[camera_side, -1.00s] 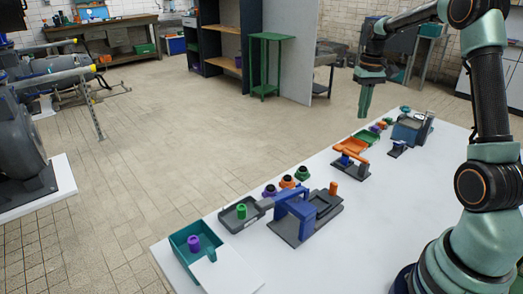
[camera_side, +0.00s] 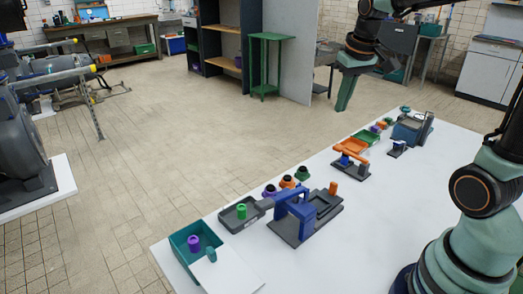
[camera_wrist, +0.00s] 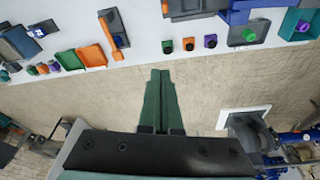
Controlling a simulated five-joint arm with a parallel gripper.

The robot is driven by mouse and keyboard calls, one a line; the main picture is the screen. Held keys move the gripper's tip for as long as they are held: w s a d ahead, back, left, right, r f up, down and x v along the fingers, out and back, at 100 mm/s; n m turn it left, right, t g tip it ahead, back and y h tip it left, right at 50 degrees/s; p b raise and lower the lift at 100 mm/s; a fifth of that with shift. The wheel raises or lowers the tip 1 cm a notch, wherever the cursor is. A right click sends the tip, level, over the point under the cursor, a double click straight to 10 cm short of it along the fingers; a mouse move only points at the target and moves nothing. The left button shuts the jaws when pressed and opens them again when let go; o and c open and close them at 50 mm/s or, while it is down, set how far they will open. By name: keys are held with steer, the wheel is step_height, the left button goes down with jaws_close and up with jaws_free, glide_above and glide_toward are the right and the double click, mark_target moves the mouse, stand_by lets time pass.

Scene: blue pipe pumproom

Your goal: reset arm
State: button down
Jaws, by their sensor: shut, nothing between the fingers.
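My gripper (camera_side: 343,108) hangs in the air beyond the far edge of the white table, above the tiled floor, with its green fingers pointing down and tilted a little. In the wrist view my gripper (camera_wrist: 160,74) shows its two green fingers side by side and closed together, with nothing between them. No object touches it. Part of my arm runs out of the side view at the top right.
The white table (camera_side: 345,225) holds a dark-grey fixture with a blue frame (camera_side: 295,208), a teal bin (camera_side: 183,240) with a purple piece (camera_side: 194,243), an orange-and-blue device (camera_side: 350,160), and an orange tray (camera_side: 355,145). The floor (camera_side: 200,130) beyond is open.

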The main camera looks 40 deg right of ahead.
steer(key=s+a+n+t, duration=0.1)
steer(key=s+a, duration=0.3)
steer(key=a, duration=0.2)
steer(key=s+a+f+n+t, duration=0.1)
steer(key=s+a+n+t, duration=0.1)
steer(key=a, duration=0.4)
steer(key=shift+s+y, duration=0.4)
steer(key=shift+s, duration=0.45)
steer(key=shift+a, duration=0.1)
